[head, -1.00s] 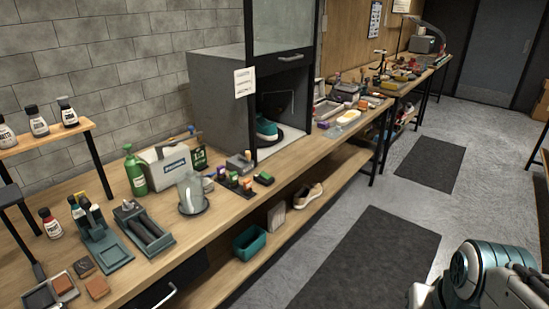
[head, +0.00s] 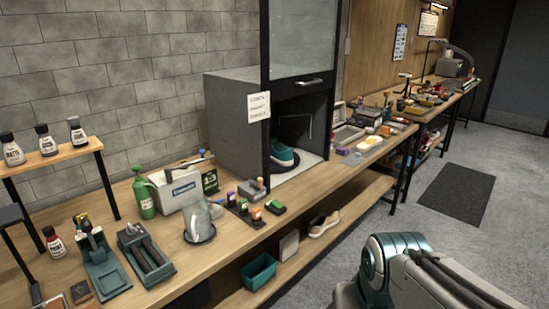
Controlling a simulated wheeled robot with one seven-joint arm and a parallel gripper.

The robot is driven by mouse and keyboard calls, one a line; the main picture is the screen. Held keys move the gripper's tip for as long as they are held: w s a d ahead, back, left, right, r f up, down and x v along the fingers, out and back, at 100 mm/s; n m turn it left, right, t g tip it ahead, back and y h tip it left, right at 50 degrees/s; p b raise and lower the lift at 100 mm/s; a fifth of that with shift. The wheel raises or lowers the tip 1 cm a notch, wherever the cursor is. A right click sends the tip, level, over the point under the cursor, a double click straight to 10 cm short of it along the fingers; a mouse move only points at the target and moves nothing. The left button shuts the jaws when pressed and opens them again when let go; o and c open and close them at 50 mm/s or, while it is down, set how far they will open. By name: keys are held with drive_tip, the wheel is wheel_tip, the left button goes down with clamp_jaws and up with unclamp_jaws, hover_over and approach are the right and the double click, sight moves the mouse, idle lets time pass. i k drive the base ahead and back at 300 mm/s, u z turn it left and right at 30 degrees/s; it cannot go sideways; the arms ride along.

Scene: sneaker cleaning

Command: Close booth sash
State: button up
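The front opening below the sash is open. A teal sneaker (head: 284,155) sits inside on a dark round base. My arm shows at the lower right, apart from the booth, but my gripper is out of the picture.
A green bottle (head: 144,194), a white box (head: 181,187), a clear domed vessel (head: 198,222) and small coloured blocks stand left of the booth front. Trays and tools fill the bench to the right. A teal bin (head: 259,271) and a tan shoe (head: 323,224) are on the lower shelf.

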sight(284, 88)
drive_tip(key=z, duration=0.55)
drive_tip(key=i, duration=2.25)
drive_tip(key=u, duration=0.9)
